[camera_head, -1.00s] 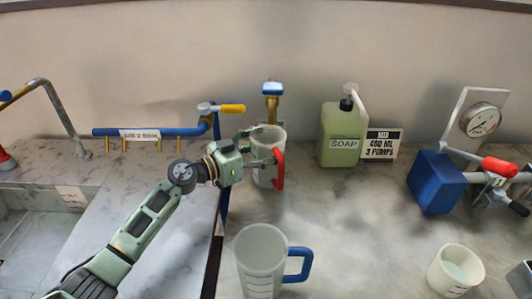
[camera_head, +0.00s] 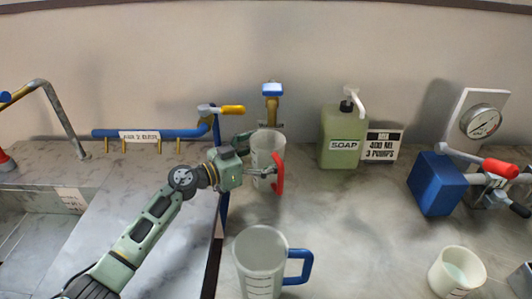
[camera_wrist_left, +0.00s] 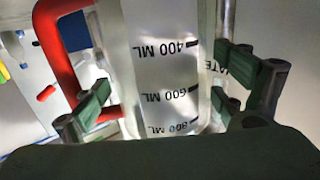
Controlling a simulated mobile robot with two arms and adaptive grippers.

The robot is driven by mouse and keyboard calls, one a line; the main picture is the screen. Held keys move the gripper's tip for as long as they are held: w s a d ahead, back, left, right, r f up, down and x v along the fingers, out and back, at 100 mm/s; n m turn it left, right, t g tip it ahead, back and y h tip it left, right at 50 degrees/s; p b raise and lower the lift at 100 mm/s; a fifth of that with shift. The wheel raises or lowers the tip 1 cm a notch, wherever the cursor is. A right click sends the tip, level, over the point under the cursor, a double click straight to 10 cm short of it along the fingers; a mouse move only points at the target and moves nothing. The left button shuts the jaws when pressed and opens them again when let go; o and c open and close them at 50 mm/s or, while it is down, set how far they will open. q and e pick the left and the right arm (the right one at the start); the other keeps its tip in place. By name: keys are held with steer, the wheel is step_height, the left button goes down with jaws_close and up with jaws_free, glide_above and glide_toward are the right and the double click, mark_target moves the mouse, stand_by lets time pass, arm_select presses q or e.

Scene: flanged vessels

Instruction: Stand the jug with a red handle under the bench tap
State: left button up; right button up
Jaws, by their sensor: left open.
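The jug with a red handle (camera_head: 266,163) stands upright on the bench, at the blue-topped tap (camera_head: 272,97). Its rim is just below the tap's brass body in the head view; the exact spout position over it is hard to tell. The red handle points right and forward. My left gripper (camera_head: 254,153) is open, its fingers on either side of the jug's left part. In the left wrist view the jug's wall with its ml marks (camera_wrist_left: 168,75) lies between the spread fingers, one finger overlapping the red handle (camera_wrist_left: 68,60). My right gripper is not in view.
A jug with a blue handle (camera_head: 261,262) stands in front. A green soap bottle (camera_head: 343,138) and a sign (camera_head: 382,145) stand right of the tap. A blue air pipe (camera_head: 150,132) runs at left. A white cup (camera_head: 456,270) stands front right. The bench middle right is clear.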

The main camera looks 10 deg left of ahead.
arm_select(q)
steer(key=shift+r, duration=0.1)
steer(key=v, duration=1.2)
steer(key=shift+b, duration=0.4)
